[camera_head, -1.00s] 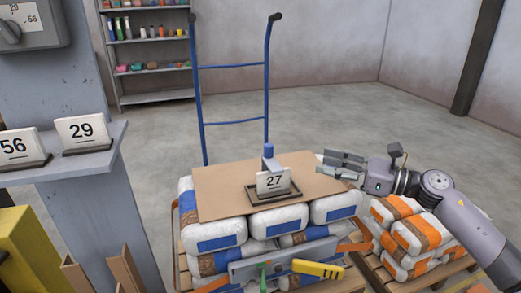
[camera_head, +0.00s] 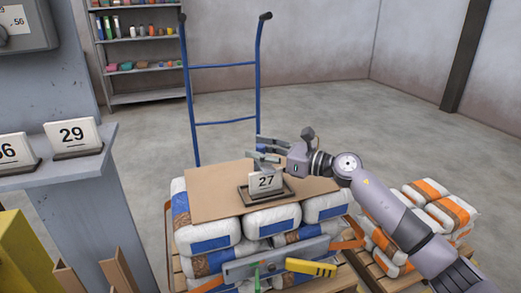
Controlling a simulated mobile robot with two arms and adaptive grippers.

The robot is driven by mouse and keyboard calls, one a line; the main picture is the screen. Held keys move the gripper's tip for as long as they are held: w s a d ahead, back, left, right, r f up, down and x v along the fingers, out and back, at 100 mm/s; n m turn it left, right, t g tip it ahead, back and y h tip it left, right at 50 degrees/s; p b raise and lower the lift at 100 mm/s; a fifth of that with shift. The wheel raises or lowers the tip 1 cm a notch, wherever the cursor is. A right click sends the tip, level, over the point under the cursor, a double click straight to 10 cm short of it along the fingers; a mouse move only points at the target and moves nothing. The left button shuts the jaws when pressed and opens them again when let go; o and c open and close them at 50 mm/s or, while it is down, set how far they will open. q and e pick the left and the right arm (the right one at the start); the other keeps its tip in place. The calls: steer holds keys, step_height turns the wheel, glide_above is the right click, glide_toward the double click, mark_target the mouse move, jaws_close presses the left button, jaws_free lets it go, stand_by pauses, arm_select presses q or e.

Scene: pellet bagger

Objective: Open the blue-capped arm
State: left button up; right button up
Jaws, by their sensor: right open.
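A small stand with a white card marked 27 (camera_head: 266,181) sits in a dark tray on the cardboard sheet (camera_head: 215,190) atop the bagged stack. My left gripper is not in view.
A grey bar with a yellow handle (camera_head: 311,267) and a green part crosses the stack's front. A blue hand-truck frame (camera_head: 257,90) stands behind. Cards 29 (camera_head: 73,134) and 56 rest on a grey ledge at left. Orange-marked bags (camera_head: 450,212) lie at right.

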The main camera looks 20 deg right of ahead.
steer(key=shift+a+f, duration=0.1)
steer(key=c, duration=1)
jaws_close()
